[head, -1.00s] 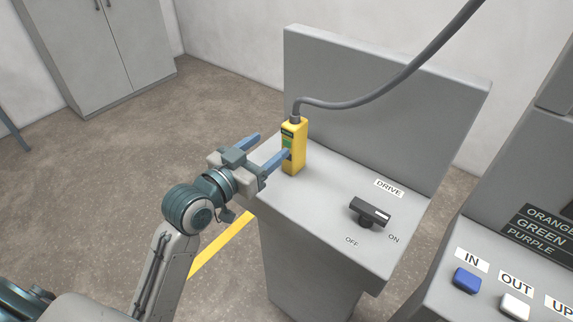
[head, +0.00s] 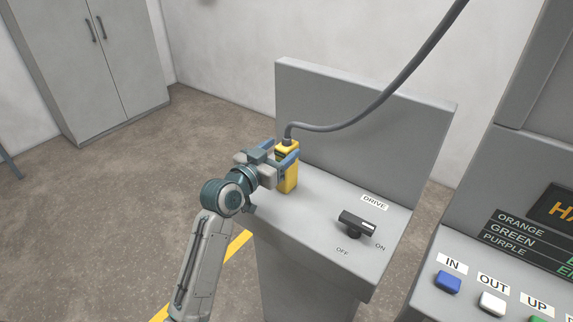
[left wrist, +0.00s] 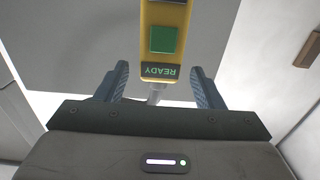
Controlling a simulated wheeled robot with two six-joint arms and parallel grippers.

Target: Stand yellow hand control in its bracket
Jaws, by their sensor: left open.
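The yellow hand control (head: 289,182) stands upright on the left end of the grey console top, with a dark cable rising from its upper end. My left gripper (head: 284,153) is level with its upper part, and its blue fingers partly cover it. In the left wrist view, the control (left wrist: 177,14), with a green square and a READY label, shows between the two spread fingers (left wrist: 162,82). The left gripper is open, with gaps on both sides of the control; I cannot tell contact. I cannot make out a bracket. My right gripper is out of view.
The grey console (head: 325,215) has a tall back panel and a black DRIVE switch (head: 358,224) right of the control. The cable (head: 385,95) runs up to the right. A button panel with a blue IN button (head: 447,282) stands at right. A cabinet (head: 95,70) is far left.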

